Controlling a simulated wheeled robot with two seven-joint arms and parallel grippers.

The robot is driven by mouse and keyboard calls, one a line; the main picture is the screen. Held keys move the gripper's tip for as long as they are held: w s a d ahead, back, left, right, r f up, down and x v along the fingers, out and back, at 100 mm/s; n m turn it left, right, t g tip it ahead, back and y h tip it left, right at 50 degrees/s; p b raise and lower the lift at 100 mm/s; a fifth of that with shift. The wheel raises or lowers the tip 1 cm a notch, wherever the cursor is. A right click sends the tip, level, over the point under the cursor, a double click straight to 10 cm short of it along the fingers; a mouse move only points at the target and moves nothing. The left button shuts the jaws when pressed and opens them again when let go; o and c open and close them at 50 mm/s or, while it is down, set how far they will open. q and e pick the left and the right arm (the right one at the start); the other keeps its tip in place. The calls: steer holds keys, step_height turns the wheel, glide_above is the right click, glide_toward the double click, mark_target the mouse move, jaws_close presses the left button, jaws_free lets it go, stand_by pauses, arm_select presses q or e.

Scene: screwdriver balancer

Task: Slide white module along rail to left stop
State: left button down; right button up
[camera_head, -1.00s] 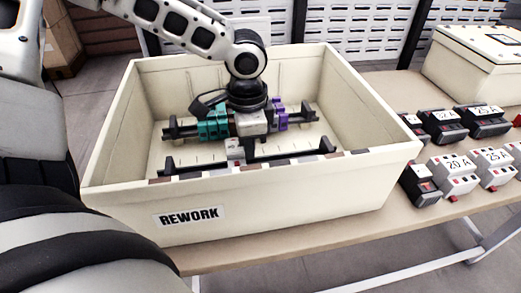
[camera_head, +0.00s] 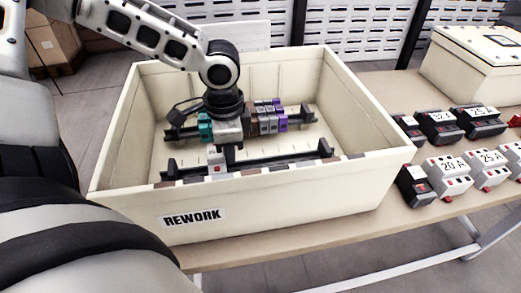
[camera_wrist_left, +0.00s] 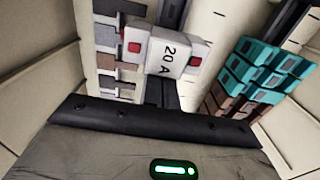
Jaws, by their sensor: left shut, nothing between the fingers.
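The white module (camera_head: 217,161), marked 20 A in the left wrist view (camera_wrist_left: 172,52), sits on the dark near rail (camera_head: 275,158) inside the REWORK bin. The left stop (camera_head: 170,167) is the black block at the rail's left end, with a short bare stretch between it and the module. My left gripper (camera_head: 230,158) is shut and empty, low over the near rail just right of the module. I cannot tell whether its fingertips touch the module. My right gripper is out of view.
A far rail (camera_head: 295,113) carries teal (camera_head: 205,127), grey and purple blocks, partly hidden behind my gripper. The bin walls (camera_head: 365,105) surround both rails. Several breakers (camera_head: 447,175) stand on the table to the right, near a cream box (camera_head: 475,65).

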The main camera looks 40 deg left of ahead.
mark_target(210, 153)
arm_select(q)
steer(key=shift+s+a, duration=0.25)
steer(key=shift+s, duration=0.1)
steer(key=shift+s+a+p, duration=0.35)
steer(key=shift+s+p, duration=0.05)
steer(key=shift+p, duration=0.2)
steer(key=shift+s+a+p, duration=0.45)
steer(key=shift+s+p, duration=0.05)
steer(key=shift+p, duration=0.1)
steer(key=shift+s+a, duration=0.15)
steer(key=shift+s, duration=0.1)
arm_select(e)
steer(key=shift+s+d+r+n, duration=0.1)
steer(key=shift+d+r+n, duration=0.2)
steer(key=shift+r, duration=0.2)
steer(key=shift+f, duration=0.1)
arm_select(q)
steer(key=shift+s+a+p, duration=0.25)
steer(key=shift+p, duration=0.2)
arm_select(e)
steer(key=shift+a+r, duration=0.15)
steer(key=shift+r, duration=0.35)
arm_select(q)
steer(key=shift+s+a+p, duration=0.2)
steer(key=shift+s+p, duration=0.05)
steer(key=shift+p, duration=0.05)
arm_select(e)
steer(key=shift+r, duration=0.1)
